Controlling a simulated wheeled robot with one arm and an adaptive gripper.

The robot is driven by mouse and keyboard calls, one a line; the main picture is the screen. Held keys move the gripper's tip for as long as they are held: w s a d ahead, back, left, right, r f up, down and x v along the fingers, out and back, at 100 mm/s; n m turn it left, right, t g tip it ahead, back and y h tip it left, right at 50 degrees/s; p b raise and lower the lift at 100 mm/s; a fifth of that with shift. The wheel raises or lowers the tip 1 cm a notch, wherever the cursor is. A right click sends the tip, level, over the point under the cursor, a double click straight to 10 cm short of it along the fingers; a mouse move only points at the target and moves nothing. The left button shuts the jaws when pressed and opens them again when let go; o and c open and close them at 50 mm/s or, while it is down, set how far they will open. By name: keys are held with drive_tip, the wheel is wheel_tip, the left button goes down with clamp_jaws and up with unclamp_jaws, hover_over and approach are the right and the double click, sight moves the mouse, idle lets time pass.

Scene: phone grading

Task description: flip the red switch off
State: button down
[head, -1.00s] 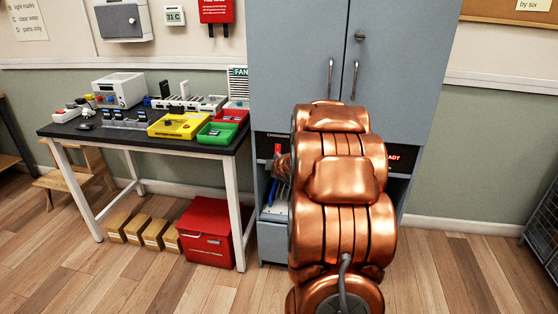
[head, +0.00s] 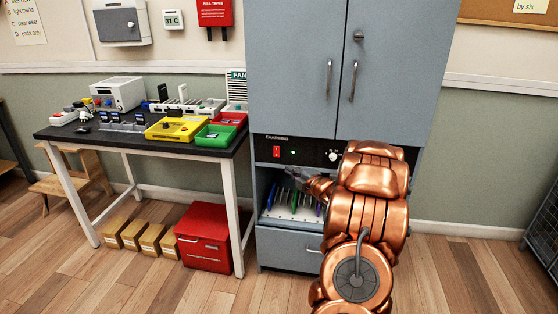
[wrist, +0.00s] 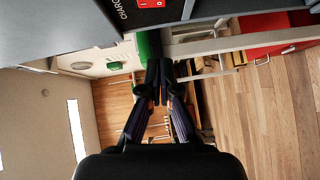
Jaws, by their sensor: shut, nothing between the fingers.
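The red switch (head: 277,152) is on the black panel labelled CHARGING, on the front of the grey cabinet. A small green light shows just right of it. Which way the switch is tipped is too small to tell. Part of it also shows at the top edge of the wrist view (wrist: 151,3). My gripper (head: 290,171) is just below and right of the switch, in front of the open bay, apart from the switch. In the wrist view the fingers (wrist: 160,68) are together and empty.
The open bay below the panel holds several upright devices (head: 293,201) in slots. A white knob (head: 334,156) is right of the light. The black-topped table (head: 85,139) with trays stands to the left. A red box (head: 204,236) is on the floor under it.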

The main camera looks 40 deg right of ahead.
approach(277, 151)
drive_tip(key=w+a+f, duration=0.2)
drive_tip(key=w+a, duration=0.2)
drive_tip(key=w, duration=0.1)
drive_tip(key=shift+w+d+f+p, duration=0.1)
drive_tip(key=shift+w+d+p, duration=0.1)
drive_tip(key=shift+w+d, duration=0.35)
drive_tip(key=shift+w+d+p, duration=0.15)
drive_tip(key=shift+w+d, duration=0.1)
drive_tip(key=shift+d, duration=0.45)
drive_tip(key=shift+w+d+f+p, duration=0.1)
drive_tip(key=shift+w+d+p, duration=0.1)
drive_tip(key=shift+w+d, duration=0.35)
drive_tip(key=shift+s+d, duration=0.1)
drive_tip(key=shift+s, duration=0.05)
